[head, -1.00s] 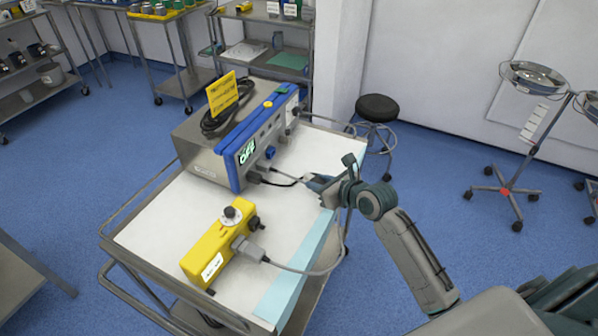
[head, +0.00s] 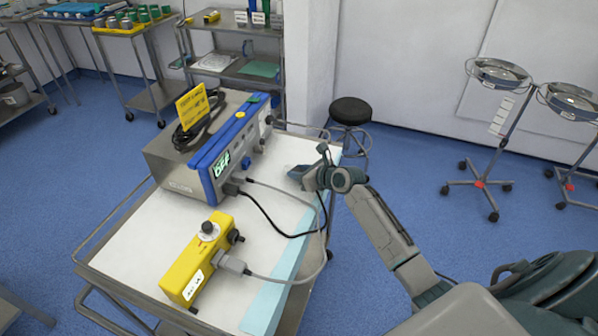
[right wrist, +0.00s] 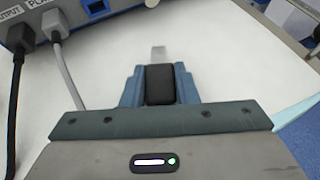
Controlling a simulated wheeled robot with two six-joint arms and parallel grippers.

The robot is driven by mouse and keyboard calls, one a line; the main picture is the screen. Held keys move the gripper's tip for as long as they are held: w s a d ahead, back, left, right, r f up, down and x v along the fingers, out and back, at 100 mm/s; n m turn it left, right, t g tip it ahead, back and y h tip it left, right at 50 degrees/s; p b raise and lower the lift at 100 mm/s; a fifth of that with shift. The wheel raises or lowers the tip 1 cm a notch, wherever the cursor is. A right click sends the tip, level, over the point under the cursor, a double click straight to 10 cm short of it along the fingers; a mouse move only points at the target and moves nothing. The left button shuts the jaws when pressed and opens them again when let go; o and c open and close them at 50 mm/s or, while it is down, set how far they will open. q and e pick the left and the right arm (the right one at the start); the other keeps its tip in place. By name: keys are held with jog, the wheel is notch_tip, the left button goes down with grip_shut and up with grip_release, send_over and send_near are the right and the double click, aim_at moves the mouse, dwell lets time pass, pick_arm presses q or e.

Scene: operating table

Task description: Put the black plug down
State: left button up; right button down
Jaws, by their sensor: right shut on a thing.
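The black plug (right wrist: 160,85) sits between the fingers of my right gripper (right wrist: 158,80), a pale metal tip (right wrist: 158,53) showing beyond it. My right gripper (head: 300,174) is shut on the plug over the right part of the white trolley top (head: 140,235), right of the blue-fronted unit (head: 205,172). In the head view the plug is hidden by the gripper. A black cable (head: 275,228) runs from the unit's front and loops towards the gripper. I cannot tell whether the plug touches the surface. My left gripper is not in view.
A yellow box (head: 205,262) with a grey plug (head: 232,264) and grey cable (head: 300,278) stands at the front. A pale blue strip (head: 268,300) lines the trolley's right side. A black stool (head: 350,112) stands behind.

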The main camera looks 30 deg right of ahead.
jog(key=shift+f, duration=0.55)
jog(key=c, duration=1.1)
grip_release()
jog(key=shift+c, duration=0.2)
jog(key=shift+r, duration=0.1)
jog(key=shift+r, duration=0.25)
jog(key=v, duration=1.2)
jog(key=shift+r+p, duration=0.3)
